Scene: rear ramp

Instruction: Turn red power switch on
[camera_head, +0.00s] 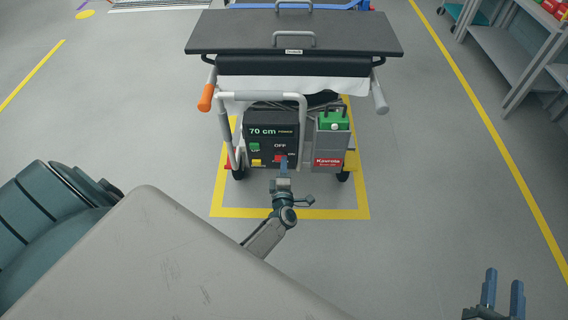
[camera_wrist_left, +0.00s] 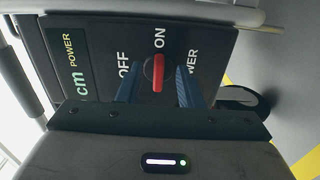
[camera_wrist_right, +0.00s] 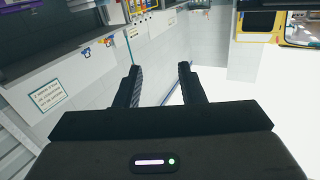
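The red power switch (camera_wrist_left: 158,73) is a red bar on a dark round base, on the black control panel (camera_wrist_left: 90,65) of a wheeled cart. In the left wrist view its bar lines up with the ON label, and OFF is to its left. My left gripper (camera_head: 284,162) is at the panel in the head view. In the left wrist view its blue fingers (camera_wrist_left: 157,88) stand on either side of the switch, open, with gaps on both sides. My right gripper (camera_head: 503,292) is open and empty at the lower right, far from the cart.
The panel also has a green button (camera_head: 255,147) and a yellow one (camera_head: 256,162). A green-topped grey box (camera_head: 332,140) is right of the panel. A grey handle frame (camera_head: 262,96) and dark cart top (camera_head: 350,38) are above. Shelving (camera_head: 510,50) stands at the right; the floor between is clear.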

